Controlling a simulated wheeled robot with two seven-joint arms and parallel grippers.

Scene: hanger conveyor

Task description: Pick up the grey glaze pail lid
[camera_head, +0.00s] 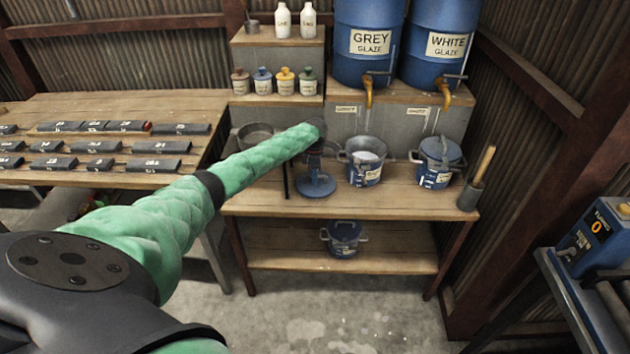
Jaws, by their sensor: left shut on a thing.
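A round blue lid (315,188) is at the table's middle, left of the open pail; whether it rests on the wood or hangs just above it I cannot tell. My left gripper (316,168) is above the lid, shut on its top part, the grip itself small and dark. The open blue pail (366,173) has a pale label and whitish contents, and stands under the grey glaze barrel (369,42). My right gripper is not in view.
A lidded blue pail (437,178) stands to the right under the white glaze barrel (438,45). A grey holder with a wooden handle (470,193) is at the right edge. A metal pan (257,136) stands behind my arm. Another lidded pail (343,240) is on the lower shelf (400,262).

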